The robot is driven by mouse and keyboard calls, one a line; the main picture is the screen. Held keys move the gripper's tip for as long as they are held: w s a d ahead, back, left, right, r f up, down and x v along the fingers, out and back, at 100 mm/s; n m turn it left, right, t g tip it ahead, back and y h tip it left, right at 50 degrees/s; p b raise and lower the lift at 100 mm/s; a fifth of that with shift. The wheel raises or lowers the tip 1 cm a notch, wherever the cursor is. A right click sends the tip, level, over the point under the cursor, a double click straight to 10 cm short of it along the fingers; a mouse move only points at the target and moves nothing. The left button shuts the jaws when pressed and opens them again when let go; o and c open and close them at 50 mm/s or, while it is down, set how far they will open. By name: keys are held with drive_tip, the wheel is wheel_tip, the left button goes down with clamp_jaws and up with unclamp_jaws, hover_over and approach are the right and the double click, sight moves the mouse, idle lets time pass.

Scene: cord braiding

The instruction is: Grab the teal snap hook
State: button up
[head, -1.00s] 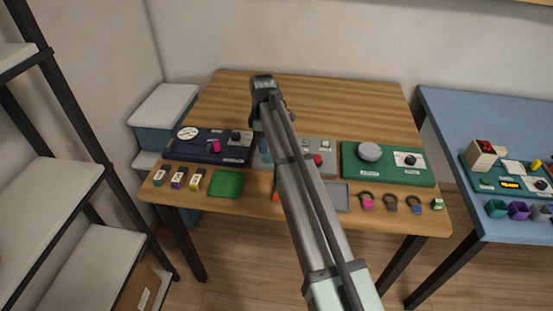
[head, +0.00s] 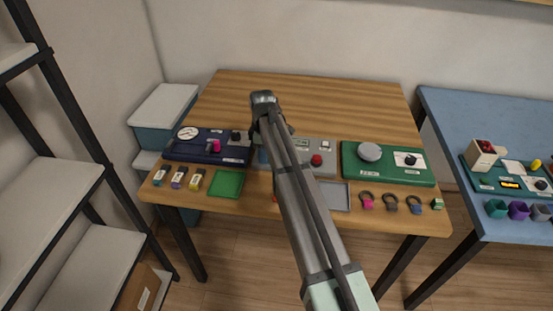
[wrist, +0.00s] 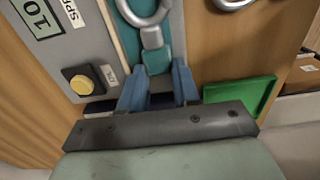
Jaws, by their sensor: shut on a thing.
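The teal snap hook, with a grey metal loop and a teal base (wrist: 157,60), is at the top centre of the wrist view. My gripper (wrist: 159,78) has its two blue fingers shut on that teal base, one on each side. The loop points away from the gripper, and its far end is cut off by the picture edge. In the head view my arm covers most of the gripper and the hook, over the middle of the wooden table (head: 310,90).
A grey panel (wrist: 60,50) with a yellow button (wrist: 82,84) lies left in the wrist view, and a green tray (wrist: 245,95) right. In the head view, a navy panel (head: 205,148) and green panel (head: 385,172) flank my arm. Several small hooks line the front right. The table's back is clear.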

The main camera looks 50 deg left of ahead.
clamp_jaws()
